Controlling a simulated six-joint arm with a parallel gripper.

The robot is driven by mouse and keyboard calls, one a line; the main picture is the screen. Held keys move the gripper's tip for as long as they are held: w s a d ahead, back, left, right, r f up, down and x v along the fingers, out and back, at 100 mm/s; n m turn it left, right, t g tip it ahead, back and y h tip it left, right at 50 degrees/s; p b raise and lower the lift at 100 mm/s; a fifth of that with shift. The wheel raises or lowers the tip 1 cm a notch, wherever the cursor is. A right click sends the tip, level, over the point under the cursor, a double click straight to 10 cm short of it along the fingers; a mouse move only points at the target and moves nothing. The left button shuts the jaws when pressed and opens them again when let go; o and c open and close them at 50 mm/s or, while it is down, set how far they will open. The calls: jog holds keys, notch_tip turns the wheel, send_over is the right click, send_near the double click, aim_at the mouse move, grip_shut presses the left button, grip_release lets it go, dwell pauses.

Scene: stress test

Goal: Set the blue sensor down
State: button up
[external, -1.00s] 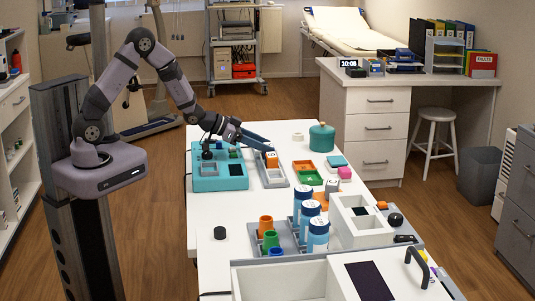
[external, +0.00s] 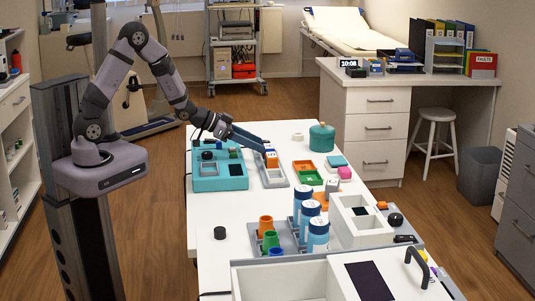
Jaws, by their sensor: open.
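My gripper (external: 266,148) reaches from the left over the grey tray (external: 276,181) on the white table. Its long blue-grey jaws are open, with their tips just above and beside a small block with orange and blue on it (external: 271,160) at the tray's far end. This block may be the blue sensor, but it is too small to tell. It seems to rest on the tray; whether the tips still touch it cannot be made out. The teal fixture box (external: 232,184) lies left of the tray, under my wrist.
Nearer are several white-and-blue bottles (external: 302,205), coloured cups (external: 266,226) and a white box (external: 373,233). A teal jar (external: 321,138) stands at the back. The table's left front is mostly clear.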

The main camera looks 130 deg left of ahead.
jog(key=v, duration=0.9)
jog(key=shift+w+a+r+p, duration=0.1)
jog(key=shift+a+r+p, duration=0.05)
jog(key=shift+p, duration=0.2)
jog(key=w+d, duration=0.2)
jog(key=w+d+m+g+h+p, duration=0.1)
jog(key=w+d, duration=0.1)
jog(key=d, duration=0.1)
jog(key=w+d+m+h+p, duration=0.1)
jog(key=w+d, duration=0.2)
jog(key=shift+f+g, duration=0.3)
jog(key=d+m+g+h+p, duration=0.4)
jog(key=d+m+h, duration=0.1)
jog(key=d, duration=1.8)
jog(key=s+d+r+m+g+h+p, duration=0.1)
jog(key=s+d, duration=0.4)
jog(key=d, duration=0.5)
jog(key=shift+s+r+m+g+h, duration=0.15)
jog(key=shift+s+m+g+h, duration=0.25)
jog(key=shift+g, duration=0.6)
